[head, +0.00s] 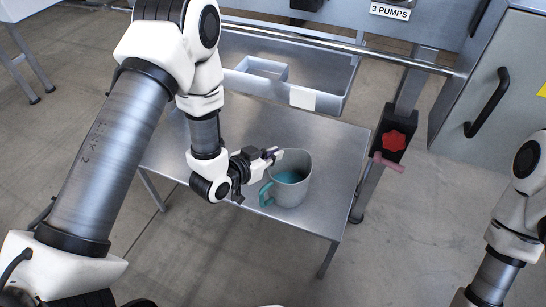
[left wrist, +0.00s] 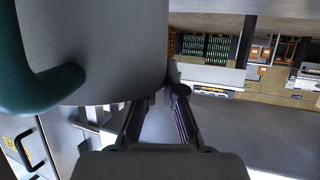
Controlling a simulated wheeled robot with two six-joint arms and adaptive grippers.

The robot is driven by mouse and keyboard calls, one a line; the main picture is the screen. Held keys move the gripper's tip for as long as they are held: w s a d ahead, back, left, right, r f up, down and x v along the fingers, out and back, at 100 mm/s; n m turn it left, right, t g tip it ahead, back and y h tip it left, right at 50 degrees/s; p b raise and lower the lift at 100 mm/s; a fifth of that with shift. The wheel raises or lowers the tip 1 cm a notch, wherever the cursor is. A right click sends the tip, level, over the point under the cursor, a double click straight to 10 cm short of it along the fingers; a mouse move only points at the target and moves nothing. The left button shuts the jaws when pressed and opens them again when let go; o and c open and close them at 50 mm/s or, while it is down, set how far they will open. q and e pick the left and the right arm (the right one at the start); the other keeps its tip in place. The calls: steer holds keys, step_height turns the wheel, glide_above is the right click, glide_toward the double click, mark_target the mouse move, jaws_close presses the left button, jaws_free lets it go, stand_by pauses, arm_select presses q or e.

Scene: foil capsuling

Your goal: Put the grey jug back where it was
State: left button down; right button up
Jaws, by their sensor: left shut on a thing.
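The grey jug (head: 294,188) has a teal handle (head: 265,194) on its left side, and teal shows inside it. It is upright over the front right part of the metal table (head: 225,160); I cannot tell whether its base touches the top. My left gripper (head: 272,155) is shut on the jug's rim side, at its upper left. In the left wrist view the jug (left wrist: 110,45) fills the upper left, with its handle (left wrist: 30,75) at the far left and my fingers (left wrist: 160,110) below it. My right gripper is out of view; only arm links show at right.
A grey tray (head: 325,85) with a smaller box (head: 262,68) and a white label stands at the back of the table. A post with a red knob (head: 393,141) and a pink lever (head: 388,162) stands right of the table. A grey cabinet (head: 500,100) is at upper right.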

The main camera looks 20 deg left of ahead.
arm_select(q)
steer(key=shift+f, duration=0.1)
steer(key=c, duration=1.3)
jaws_free()
